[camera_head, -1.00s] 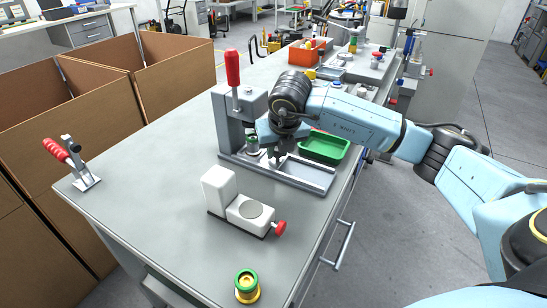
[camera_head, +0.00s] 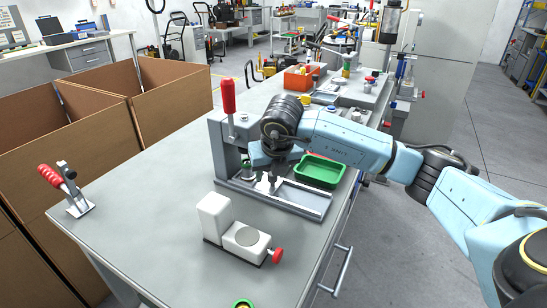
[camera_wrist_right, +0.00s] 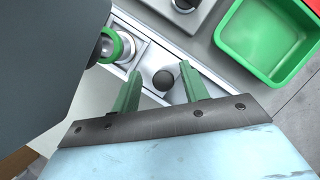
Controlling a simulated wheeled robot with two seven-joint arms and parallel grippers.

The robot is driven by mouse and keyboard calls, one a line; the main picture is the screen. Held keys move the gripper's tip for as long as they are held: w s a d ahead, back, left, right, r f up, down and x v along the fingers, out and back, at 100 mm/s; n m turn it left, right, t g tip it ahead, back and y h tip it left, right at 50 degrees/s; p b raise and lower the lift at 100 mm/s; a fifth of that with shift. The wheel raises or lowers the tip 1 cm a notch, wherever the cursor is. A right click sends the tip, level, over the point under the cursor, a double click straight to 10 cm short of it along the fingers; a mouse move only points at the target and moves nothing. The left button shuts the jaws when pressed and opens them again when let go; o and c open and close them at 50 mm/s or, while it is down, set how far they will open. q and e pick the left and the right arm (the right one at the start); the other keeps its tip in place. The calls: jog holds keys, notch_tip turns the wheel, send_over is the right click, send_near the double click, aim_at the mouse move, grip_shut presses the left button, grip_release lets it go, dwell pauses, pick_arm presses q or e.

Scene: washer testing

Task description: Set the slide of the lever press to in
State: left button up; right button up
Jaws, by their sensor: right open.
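The grey lever press (camera_head: 222,150) stands on the bench with its red-handled lever (camera_head: 228,96) upright. Its slide runs in a light metal rail (camera_head: 305,198) stretching right from the press foot. A round dark knob (camera_wrist_right: 163,80) on the slide lies between the green fingertips of my right gripper (camera_wrist_right: 160,85), with gaps on both sides. In the head view the right gripper (camera_head: 268,168) is just above the slide, partly hidden by its own wrist. A green-rimmed round part (camera_wrist_right: 115,46) sits at the slide's press end. My left gripper is out of view.
A green tray (camera_head: 318,171) stands close behind the rail. A white fixture with a red knob (camera_head: 277,255) is in front. A red-handled clamp (camera_head: 66,190) is at the left bench edge. The bench between clamp and press is clear.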

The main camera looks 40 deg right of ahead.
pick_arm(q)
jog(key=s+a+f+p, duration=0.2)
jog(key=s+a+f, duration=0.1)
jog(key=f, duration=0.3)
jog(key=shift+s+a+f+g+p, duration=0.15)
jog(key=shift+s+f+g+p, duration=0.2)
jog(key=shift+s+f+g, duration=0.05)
pick_arm(e)
jog(key=v, duration=1.2)
jog(key=shift+s+r, duration=0.15)
jog(key=shift+r, duration=0.1)
